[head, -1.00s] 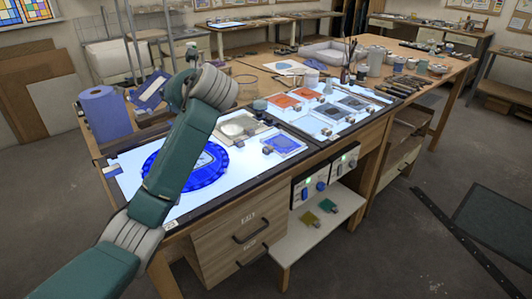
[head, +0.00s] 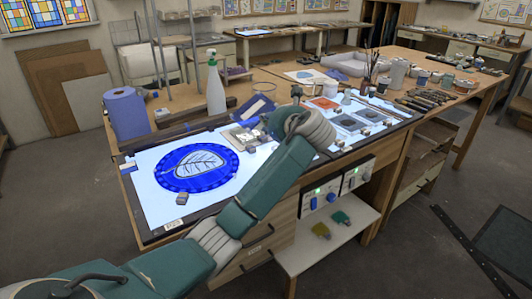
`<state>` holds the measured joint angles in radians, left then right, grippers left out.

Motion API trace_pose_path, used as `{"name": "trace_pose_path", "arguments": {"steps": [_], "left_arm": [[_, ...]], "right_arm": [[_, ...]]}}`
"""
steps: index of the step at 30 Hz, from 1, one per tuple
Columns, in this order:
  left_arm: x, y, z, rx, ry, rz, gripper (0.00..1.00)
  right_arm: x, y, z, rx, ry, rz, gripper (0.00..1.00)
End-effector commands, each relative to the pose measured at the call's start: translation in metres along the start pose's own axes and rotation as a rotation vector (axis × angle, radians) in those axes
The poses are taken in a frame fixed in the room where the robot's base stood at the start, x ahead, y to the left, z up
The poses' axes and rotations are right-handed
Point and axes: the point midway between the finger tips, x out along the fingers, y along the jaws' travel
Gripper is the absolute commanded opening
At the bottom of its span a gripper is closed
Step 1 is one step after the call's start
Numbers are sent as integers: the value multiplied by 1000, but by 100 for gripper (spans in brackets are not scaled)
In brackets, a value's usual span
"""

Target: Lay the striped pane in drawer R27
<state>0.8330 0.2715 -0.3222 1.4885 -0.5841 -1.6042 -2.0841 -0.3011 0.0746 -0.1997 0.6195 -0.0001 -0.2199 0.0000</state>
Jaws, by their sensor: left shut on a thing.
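A blue-bordered pane with a pale middle (head: 258,106) is held tilted above the back of the light table; I cannot make out stripes on it. My left gripper (head: 268,119) is shut at its lower right edge, partly hidden by my own wrist. The wooden drawers (head: 284,222) are under the front of the light table and appear shut. My left forearm covers much of their fronts, and I cannot read which one is R27. My right gripper is out of view.
The light table (head: 146,190) carries a round blue leaf panel (head: 197,168) and several glass pieces. A spray bottle (head: 215,88) and blue paper roll (head: 127,112) stand behind it. An open shelf (head: 325,240) with two small coloured pieces is right of the drawers.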

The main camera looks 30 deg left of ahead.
Motion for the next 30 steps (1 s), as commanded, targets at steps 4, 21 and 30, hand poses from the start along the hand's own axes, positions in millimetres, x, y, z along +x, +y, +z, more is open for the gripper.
{"name": "trace_pose_path", "arguments": {"steps": [4,21,30], "left_arm": [[14,6,-36,4,2,1,0],[40,16,-99,4,0,1,0],[43,17,-104,0,1,0,32]], "right_arm": [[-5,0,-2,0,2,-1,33],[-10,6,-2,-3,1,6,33],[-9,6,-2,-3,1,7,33]]}}
